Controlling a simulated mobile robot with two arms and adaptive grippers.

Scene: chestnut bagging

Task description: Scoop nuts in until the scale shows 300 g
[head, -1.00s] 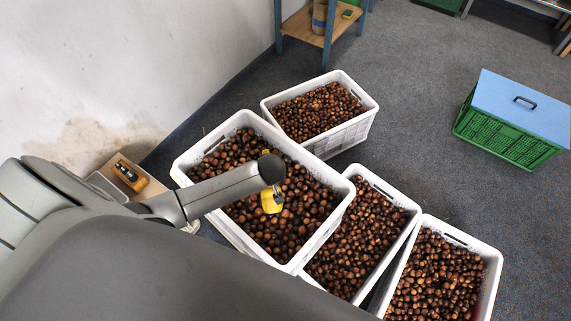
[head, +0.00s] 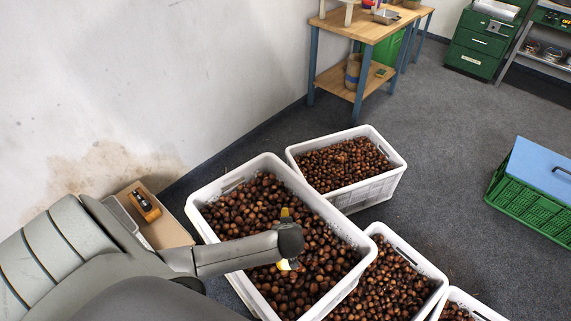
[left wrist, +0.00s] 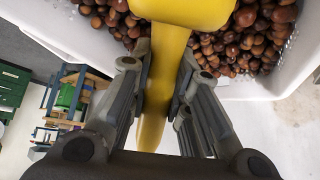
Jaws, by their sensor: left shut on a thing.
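In the left wrist view my left gripper (left wrist: 158,68) is shut on the handle of a yellow scoop (left wrist: 180,12). The scoop's bowl runs out of the top of that view, over a white crate of nuts. In the head view my left arm comes in from the left above the large white crate (head: 194,208). It hides most of the gripper and scoop; only small yellow parts of the scoop (head: 285,214) show. Brown nuts (head: 318,283) fill much of this crate. Whether the scoop holds nuts is hidden. I cannot make out a scale reading. My right gripper is out of view.
More white crates of nuts (head: 395,170) stand behind and to the right. A wooden workbench (head: 372,27) with a small metal tray (head: 386,16) stands at the back. A green crate with a blue lid (head: 535,200) is at right. Grey floor (head: 440,150) between is clear.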

